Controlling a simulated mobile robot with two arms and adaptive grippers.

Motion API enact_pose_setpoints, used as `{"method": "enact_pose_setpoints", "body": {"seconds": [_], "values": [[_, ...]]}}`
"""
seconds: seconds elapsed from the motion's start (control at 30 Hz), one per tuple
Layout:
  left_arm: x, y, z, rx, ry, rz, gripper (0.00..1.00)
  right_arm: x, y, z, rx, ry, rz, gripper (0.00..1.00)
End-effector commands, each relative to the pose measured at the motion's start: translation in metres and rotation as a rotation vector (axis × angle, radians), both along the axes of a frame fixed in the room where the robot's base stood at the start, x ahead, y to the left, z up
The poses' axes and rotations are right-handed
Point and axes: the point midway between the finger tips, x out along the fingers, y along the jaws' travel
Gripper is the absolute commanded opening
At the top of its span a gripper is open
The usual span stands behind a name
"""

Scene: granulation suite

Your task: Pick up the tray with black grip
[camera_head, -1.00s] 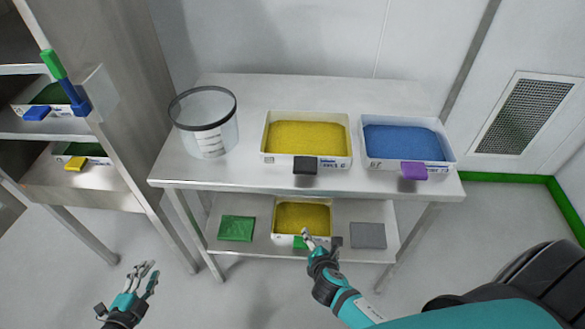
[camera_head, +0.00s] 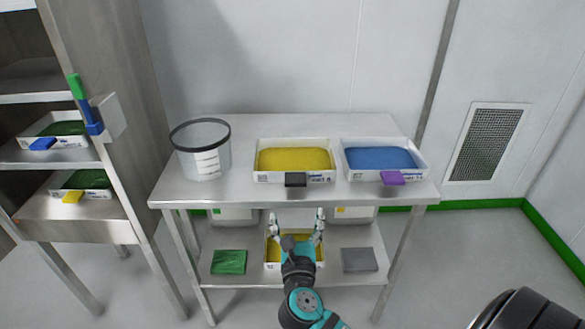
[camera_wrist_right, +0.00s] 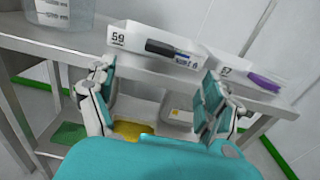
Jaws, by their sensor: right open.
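The tray with the black grip (camera_head: 294,180) is a white tray (camera_head: 262,177) of yellow material on the table top, its grip at the front edge. In the right wrist view the tray (camera_wrist_right: 125,42) and its dark grip (camera_wrist_right: 165,48) are ahead of the fingers. My right gripper (camera_head: 297,217) is open and empty, below and in front of the table's front edge, apart from the grip. It also shows in the right wrist view (camera_wrist_right: 155,95), fingers spread. My left gripper is not in the pictures now.
A white tray of blue material with a purple grip (camera_head: 392,178) stands close right of it, a clear bucket (camera_head: 200,150) to the left. The lower shelf (camera_head: 235,282) holds another yellow tray (camera_head: 272,262), a green mat (camera_head: 229,262) and a grey mat (camera_head: 359,260). A rack stands left.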

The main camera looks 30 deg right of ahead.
Motion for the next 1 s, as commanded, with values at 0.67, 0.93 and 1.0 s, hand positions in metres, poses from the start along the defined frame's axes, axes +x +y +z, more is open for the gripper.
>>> {"method": "enact_pose_setpoints", "body": {"seconds": [0.67,0.93,1.0], "values": [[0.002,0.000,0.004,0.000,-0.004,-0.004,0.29,0.087,-0.055,0.001,0.001,0.000,0.000,0.85],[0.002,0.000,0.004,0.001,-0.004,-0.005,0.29,0.119,-0.076,0.002,0.002,0.000,0.000,0.85],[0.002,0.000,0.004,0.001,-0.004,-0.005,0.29,0.122,-0.078,0.001,0.003,0.002,0.001,0.85]]}}
